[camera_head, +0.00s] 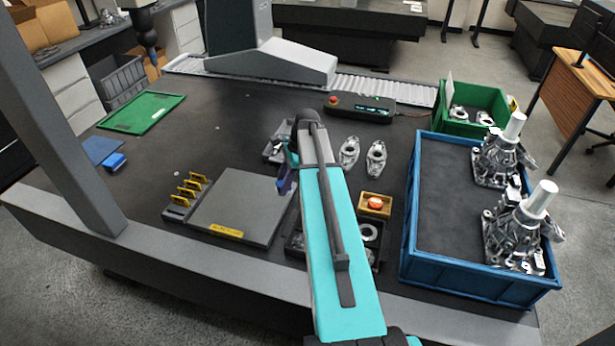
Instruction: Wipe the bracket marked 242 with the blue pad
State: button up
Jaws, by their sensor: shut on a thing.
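Silver brackets (349,152) (376,157) lie on the dark table right of my arm. Another silver metal part (277,148) shows partly beside my gripper, in or on a dark holder. I cannot read the number 242 on any of them. A small blue block (115,161), which looks like a pad, lies at the table's left beside a flat darker blue mat (101,150). My gripper (285,182) is low over the table's middle, right of the grey plate, mostly hidden by my arm. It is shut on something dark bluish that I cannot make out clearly.
A grey plate (238,212) and a slotted holder with yellow tags (190,187) are left of my gripper. An orange button box (375,204) is to the right. A blue crate (405,245) holds tall castings. A green tray (141,112) lies back left.

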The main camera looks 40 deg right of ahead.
jog(key=w+a+n, duration=0.1)
jog(key=a+n, duration=0.1)
jog(key=a, duration=0.3)
jog(key=w+a+n+g, duration=0.1)
jog(key=a+n, duration=0.1)
jog(key=a, duration=0.3)
jog(key=w+a+n+g, duration=0.1)
jog(key=a+n, duration=0.1)
jog(key=a, duration=0.4)
jog(key=shift+f, duration=0.3)
jog(key=s+a+n+g, duration=0.1)
jog(key=a+n, duration=0.5)
jog(key=a, duration=0.8)
jog(key=shift+s+a+n+g, duration=0.2)
jog(key=shift+a+n+g, duration=0.15)
jog(key=shift+g, duration=0.45)
jog(key=shift+f, duration=0.1)
